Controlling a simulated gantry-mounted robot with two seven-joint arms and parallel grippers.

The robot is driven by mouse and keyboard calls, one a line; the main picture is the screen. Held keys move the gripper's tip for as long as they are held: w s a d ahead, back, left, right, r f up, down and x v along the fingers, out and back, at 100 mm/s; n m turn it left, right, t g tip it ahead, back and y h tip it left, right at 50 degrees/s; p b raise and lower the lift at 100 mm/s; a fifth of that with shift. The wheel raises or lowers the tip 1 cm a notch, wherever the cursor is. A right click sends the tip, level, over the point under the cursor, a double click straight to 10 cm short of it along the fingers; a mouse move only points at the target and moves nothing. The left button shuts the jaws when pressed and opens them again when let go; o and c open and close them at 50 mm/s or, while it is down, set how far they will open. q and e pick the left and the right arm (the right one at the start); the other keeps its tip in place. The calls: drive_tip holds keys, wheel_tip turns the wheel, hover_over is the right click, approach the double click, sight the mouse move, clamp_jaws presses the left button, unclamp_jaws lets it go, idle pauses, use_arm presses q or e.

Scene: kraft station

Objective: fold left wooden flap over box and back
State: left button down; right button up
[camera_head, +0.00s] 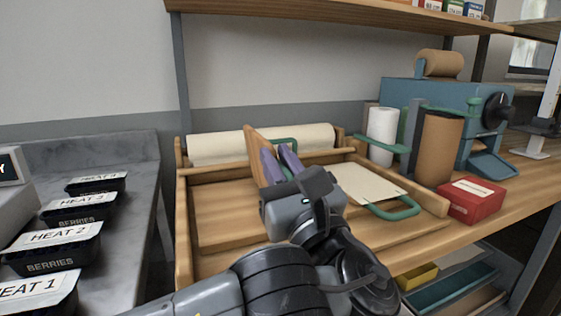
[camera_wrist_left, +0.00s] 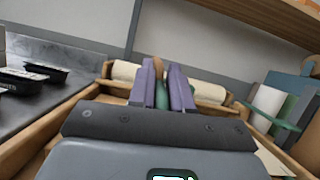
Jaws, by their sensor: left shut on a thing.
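The left wooden flap (camera_head: 255,148) stands nearly upright, edge-on, over the middle of the shallow wooden box (camera_head: 184,225). My left gripper (camera_head: 280,163) is at the flap's right side, its purple fingers shut on a green handle (camera_wrist_left: 162,96) that shows between them in the left wrist view. The flap's wooden edge (camera_wrist_left: 158,66) shows just beyond the fingertips there. My wrist hides the flap's lower part. Another green handle (camera_head: 394,209) lies at the box's right, beside a cream sheet (camera_head: 366,182). My right gripper is not in view.
A cream roll (camera_head: 225,146) lies along the box's back. Black labelled trays (camera_head: 60,248) stand on the grey counter at left. A red box (camera_head: 472,201), a brown roll (camera_head: 437,150), a white roll (camera_head: 381,135) and a blue machine (camera_head: 425,97) stand at right. A shelf (camera_head: 340,13) hangs above.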

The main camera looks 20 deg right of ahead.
use_arm(q)
drive_tip(key=c, duration=1.1)
unclamp_jaws()
drive_tip(key=shift+s, duration=0.1)
drive_tip(key=shift+s+f, duration=0.1)
drive_tip(key=shift+s, duration=0.2)
drive_tip(key=shift+p+v, duration=1.2)
drive_tip(key=shift+v, duration=3.8)
drive_tip(key=shift+f, duration=0.15)
